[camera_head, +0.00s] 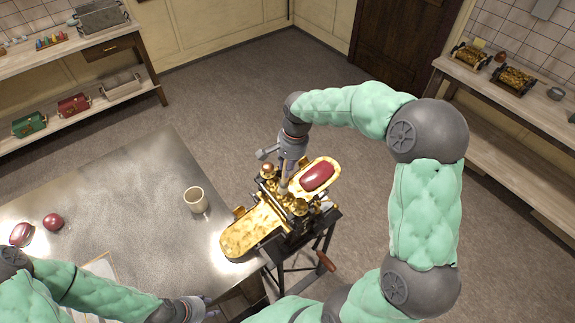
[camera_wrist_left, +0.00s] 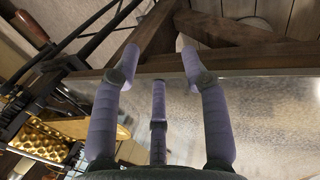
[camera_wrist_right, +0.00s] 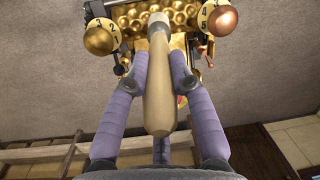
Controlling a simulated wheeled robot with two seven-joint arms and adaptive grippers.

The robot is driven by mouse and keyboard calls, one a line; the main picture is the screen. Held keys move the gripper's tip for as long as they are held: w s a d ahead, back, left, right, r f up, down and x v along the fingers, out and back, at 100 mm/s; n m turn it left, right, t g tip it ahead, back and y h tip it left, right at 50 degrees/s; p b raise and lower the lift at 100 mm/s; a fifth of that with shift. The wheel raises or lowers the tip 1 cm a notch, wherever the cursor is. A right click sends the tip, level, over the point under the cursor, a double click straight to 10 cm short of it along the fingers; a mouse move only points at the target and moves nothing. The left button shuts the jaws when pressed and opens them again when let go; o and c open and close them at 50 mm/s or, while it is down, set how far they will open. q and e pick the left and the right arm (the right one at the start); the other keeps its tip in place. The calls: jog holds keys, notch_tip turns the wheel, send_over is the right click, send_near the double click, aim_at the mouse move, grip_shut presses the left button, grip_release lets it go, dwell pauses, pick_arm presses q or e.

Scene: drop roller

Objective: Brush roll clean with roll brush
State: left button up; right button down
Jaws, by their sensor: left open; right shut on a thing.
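The brass drop roller (camera_head: 285,205) stands on a dark stand at the table's edge. Its dimpled gold roll (camera_wrist_right: 165,16) shows at the top of the right wrist view, between two numbered knobs. My right gripper (camera_wrist_right: 158,55) is shut on the wooden handle of the roll brush (camera_wrist_right: 158,100); the brush's pale far end lies over the roll, and whether it touches is unclear. In the head view my right gripper (camera_head: 289,163) is above the machine. My left gripper (camera_head: 204,307) is open and empty near the table's front edge; its spread fingers show in the left wrist view (camera_wrist_left: 162,65).
A cream mug (camera_head: 196,200) stands on the metal table (camera_head: 130,190), left of the machine. Two red lumps (camera_head: 53,222) lie farther left. A red piece (camera_head: 318,177) sits on the machine's far gold tray. Spare rolls (camera_head: 513,79) stand on the right bench.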

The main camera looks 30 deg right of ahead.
jog(key=shift+d+f+b, duration=0.1)
jog(key=shift+f+b, duration=0.25)
jog(key=shift+f, duration=0.25)
jog(key=shift+s, duration=0.15)
jog(key=shift+w, duration=0.2)
jog(key=s, duration=0.2)
jog(key=shift+s+r, duration=0.15)
jog(key=shift+s, duration=0.25)
dwell(2.5)
